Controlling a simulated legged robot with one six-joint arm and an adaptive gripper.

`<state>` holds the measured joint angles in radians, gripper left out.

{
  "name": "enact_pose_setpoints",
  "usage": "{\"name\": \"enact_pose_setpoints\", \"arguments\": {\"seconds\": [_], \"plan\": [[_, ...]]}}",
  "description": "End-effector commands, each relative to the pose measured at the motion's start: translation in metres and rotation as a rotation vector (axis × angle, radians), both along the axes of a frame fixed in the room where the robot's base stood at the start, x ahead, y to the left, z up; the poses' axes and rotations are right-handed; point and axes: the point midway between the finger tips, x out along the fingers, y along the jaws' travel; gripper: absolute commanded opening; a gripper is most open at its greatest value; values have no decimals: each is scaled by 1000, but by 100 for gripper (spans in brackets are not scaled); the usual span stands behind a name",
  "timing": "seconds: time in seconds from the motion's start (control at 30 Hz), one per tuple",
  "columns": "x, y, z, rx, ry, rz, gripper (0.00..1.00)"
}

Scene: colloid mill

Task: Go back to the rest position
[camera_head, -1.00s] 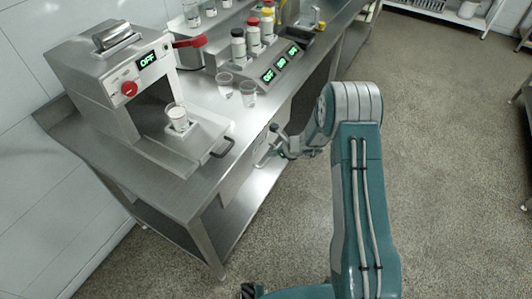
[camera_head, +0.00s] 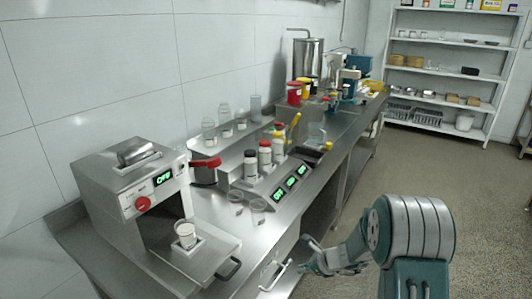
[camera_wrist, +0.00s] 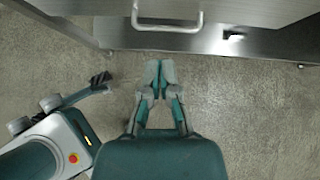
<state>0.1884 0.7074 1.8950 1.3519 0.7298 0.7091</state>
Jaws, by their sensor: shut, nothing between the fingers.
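My gripper (camera_head: 310,256) is low in front of the steel bench (camera_head: 330,195), beside a white drawer handle (camera_head: 275,275). In the wrist view my gripper (camera_wrist: 160,75) points down over bare floor. Its fingertips are together with nothing between them. In that view the handle (camera_wrist: 168,24) lies above the fingertips, apart from them.
A colloid mill (camera_head: 140,185) with an OFF display holds a white cup (camera_head: 186,234) at its front. White shelves (camera_head: 445,65) stand at the back. The floor at right is clear.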

Motion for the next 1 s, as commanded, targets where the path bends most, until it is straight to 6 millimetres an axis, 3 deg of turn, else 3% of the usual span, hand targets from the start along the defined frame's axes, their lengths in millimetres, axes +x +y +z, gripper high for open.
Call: {"name": "enact_pose_setpoints", "arguments": {"seconds": [0.03,0.2,0.5,0.8,1.0], "plan": [[-5,5,21,-28,-40,57,0],[-32,16,81,-153,-172,287,0],[-97,28,164,-395,-384,678,0],[-173,25,221,-666,-556,1047,0],[-223,15,246,-864,-640,1281,0]]}}
